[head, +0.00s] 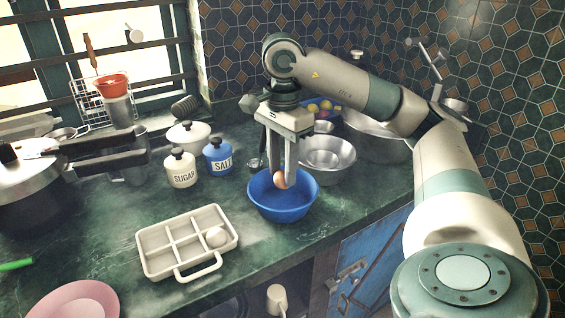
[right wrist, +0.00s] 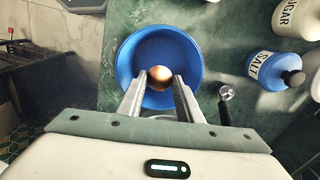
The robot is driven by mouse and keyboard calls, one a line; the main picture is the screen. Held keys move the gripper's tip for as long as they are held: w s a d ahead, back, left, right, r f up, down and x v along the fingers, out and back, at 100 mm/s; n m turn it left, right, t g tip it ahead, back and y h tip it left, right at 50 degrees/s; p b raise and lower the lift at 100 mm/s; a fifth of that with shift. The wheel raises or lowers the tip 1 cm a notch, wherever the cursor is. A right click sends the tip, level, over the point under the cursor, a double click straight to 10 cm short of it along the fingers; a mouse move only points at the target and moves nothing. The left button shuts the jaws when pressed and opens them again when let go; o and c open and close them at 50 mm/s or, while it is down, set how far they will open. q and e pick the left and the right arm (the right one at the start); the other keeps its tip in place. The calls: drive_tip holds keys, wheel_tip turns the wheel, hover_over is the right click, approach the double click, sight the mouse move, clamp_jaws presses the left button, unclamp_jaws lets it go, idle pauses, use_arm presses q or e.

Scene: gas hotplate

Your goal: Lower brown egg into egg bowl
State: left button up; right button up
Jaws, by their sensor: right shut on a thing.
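The brown egg (head: 280,180) is between the fingertips of my right gripper (head: 283,180), which is shut on it. The egg is over the blue bowl (head: 283,207), at about the height of its rim in the head view. In the right wrist view the egg (right wrist: 160,77) lies inside the outline of the blue bowl (right wrist: 128,58), between the two fingers (right wrist: 159,84). I cannot tell how far it is above the bowl's bottom. My left gripper is not in view.
The sugar jar (head: 181,170), salt jar (head: 217,157) and a metal bowl (head: 328,160) stand behind. A pink plate (head: 75,302) is at the front left. The counter's front edge is close to the bowl.

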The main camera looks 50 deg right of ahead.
sight(282, 181)
drive_tip(key=shift+f+b, duration=1.75)
drive_tip(key=shift+f, duration=0.4)
idle(1.4)
idle(0.4)
drive_tip(key=o, duration=0.7)
drive_tip(key=shift+o, duration=0.2)
drive_tip(key=shift+r, duration=0.15)
wheel_tip(282, 181, up, 12)
drive_tip(key=p, duration=1)
drive_tip(key=shift+a, duration=0.15)
drive_tip(key=s+a+r+p, duration=0.1)
drive_tip(key=a+p, duration=0.1)
drive_tip(key=a, duration=0.3)
drive_tip(key=s+a+r+p, duration=0.1)
drive_tip(key=a+p, duration=0.1)
drive_tip(key=a, duration=0.4)
drive_tip(key=shift+s+a+r, duration=0.2)
drive_tip(key=shift+s+r, duration=0.05)
drive_tip(key=shift+s, duration=0.1)
